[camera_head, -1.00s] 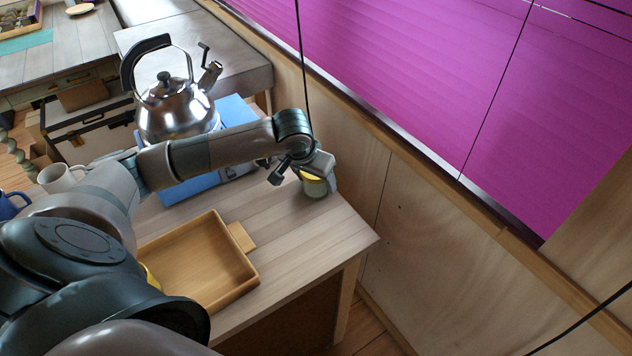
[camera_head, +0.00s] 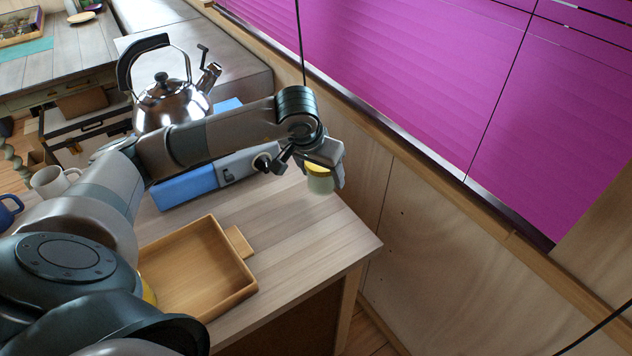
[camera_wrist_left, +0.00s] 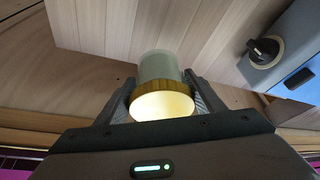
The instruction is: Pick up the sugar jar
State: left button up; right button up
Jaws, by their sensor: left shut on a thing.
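The sugar jar (camera_head: 320,185), pale green with a yellowish lid, is near the right back edge of the wooden counter (camera_head: 310,235). My left gripper (camera_head: 323,171) comes down over it from above and is shut on it. In the left wrist view the jar (camera_wrist_left: 160,66) sits upright between the two fingers (camera_wrist_left: 160,98), its round wooden lid toward the camera. The jar looks raised a little off the counter. My right gripper is in neither view.
A steel kettle (camera_head: 168,103) stands on a blue stove (camera_head: 186,187) behind my left arm. A wooden tray (camera_head: 252,286) lies in front. A white mug (camera_head: 52,181) and a blue mug (camera_head: 8,210) are at the left. The plywood wall (camera_head: 440,250) is close on the right.

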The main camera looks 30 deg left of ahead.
pick_arm(q)
jog(key=s+d+r+b, duration=0.3)
jog(key=d+r, duration=0.2)
jog(key=d, duration=0.3)
jog(key=shift+s+d+r, duration=0.25)
jog(key=shift+d+r, duration=0.05)
jog(key=shift+d, duration=0.05)
dwell(0.5)
